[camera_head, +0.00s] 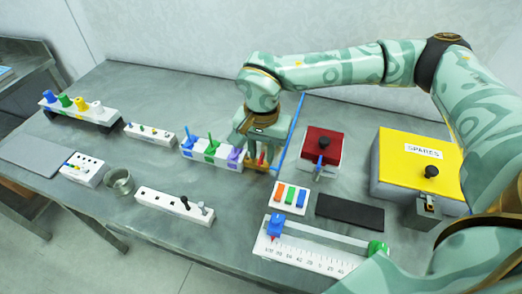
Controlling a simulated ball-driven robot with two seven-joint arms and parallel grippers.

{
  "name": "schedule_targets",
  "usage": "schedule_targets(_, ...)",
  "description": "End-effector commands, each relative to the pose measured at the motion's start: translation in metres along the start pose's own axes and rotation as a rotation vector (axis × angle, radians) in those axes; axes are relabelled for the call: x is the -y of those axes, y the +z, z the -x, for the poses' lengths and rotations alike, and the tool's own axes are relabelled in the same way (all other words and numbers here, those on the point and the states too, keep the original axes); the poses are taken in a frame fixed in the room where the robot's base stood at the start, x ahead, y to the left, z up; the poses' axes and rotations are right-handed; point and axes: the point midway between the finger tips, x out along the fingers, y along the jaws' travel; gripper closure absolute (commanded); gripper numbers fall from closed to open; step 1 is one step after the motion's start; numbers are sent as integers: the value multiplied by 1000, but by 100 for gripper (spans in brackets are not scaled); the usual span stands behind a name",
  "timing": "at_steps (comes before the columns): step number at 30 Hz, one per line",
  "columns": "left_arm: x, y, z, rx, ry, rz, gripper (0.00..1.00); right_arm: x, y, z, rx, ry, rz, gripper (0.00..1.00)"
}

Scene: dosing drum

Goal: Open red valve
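My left gripper is not in view.
Right of the gripper are a blue strip (291,135) and a red-topped box (322,143) with a knob. A yellow SPARES box (400,165) is farther right. A white socket strip (172,206) and a slider scale (310,255) lie in front.

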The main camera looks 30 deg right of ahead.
Motion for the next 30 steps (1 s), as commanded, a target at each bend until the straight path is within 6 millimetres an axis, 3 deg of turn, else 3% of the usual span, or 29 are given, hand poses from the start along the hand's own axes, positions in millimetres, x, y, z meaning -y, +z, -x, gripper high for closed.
schedule_targets(6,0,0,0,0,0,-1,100,0,0,0,0,0,0,76)
schedule_targets(9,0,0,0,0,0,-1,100,0,0,0,0,0,0,100)
schedule_targets(20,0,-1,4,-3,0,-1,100,0,0,2,0,0,-20,100)
schedule_targets(30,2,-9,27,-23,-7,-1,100,-1,0,6,-2,-2,-208,100)
